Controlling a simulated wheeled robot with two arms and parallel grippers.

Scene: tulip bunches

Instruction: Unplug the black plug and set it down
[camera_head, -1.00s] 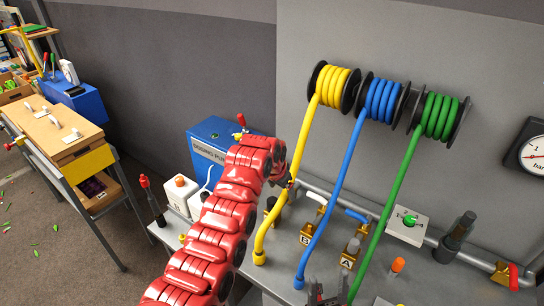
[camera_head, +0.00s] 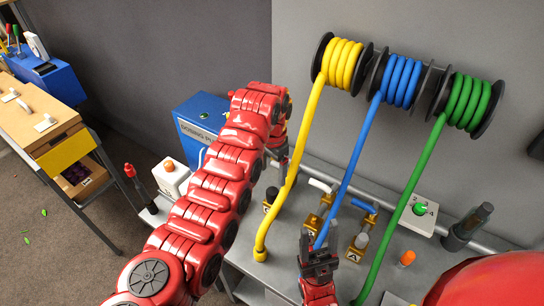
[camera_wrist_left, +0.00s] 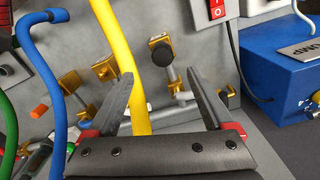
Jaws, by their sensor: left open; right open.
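I cannot clearly pick out the black plug. In the left wrist view a dark cord (camera_wrist_left: 235,50) hangs beside a white box with a red switch (camera_wrist_left: 218,8), right of my right-hand finger; its lower end is partly hidden. My left gripper (camera_wrist_left: 160,76) is open, with the yellow hose (camera_wrist_left: 125,60) showing beyond the fingers and nothing held. In the head view the left gripper (camera_head: 281,160) is partly hidden behind its own red arm, near the blue dosing pump (camera_head: 203,116). My right gripper (camera_head: 319,246) is open at the blue hose's (camera_head: 350,165) lower end; contact is unclear.
Yellow, blue and green hoses run down from wall reels to the grey bench (camera_head: 235,262). Brass valves (camera_head: 358,246), a box with a green knob (camera_head: 420,209) and a dark upright tool (camera_head: 468,226) crowd the bench. A white box with an orange knob (camera_head: 170,176) stands left.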

